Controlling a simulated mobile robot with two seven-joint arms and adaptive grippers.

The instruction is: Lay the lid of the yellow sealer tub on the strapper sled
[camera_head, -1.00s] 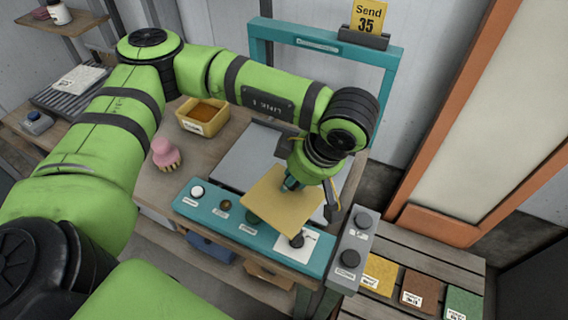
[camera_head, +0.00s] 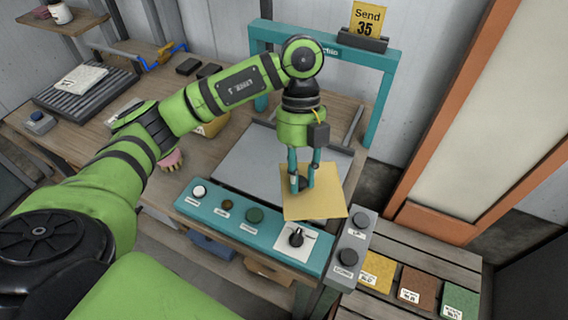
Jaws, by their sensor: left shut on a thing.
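The tan-yellow square lid (camera_head: 325,203) hangs from my left gripper (camera_head: 302,183), whose teal fingers are closed on its dark knob. In the picture the lid overlaps the right front part of the grey strapper sled (camera_head: 248,163) and the back edge of the teal control panel. I cannot tell whether it touches the surface below. The yellow sealer tub (camera_head: 213,127) is mostly hidden behind my left arm. My right gripper is not in view.
The teal strapper arch (camera_head: 377,95) stands behind the sled, with a "Send 35" card (camera_head: 367,20) on top. The teal button panel (camera_head: 225,212) runs along the front, with a grey two-button box (camera_head: 350,250) at its right. A pink-handled brush (camera_head: 172,160) is partly hidden by my arm.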

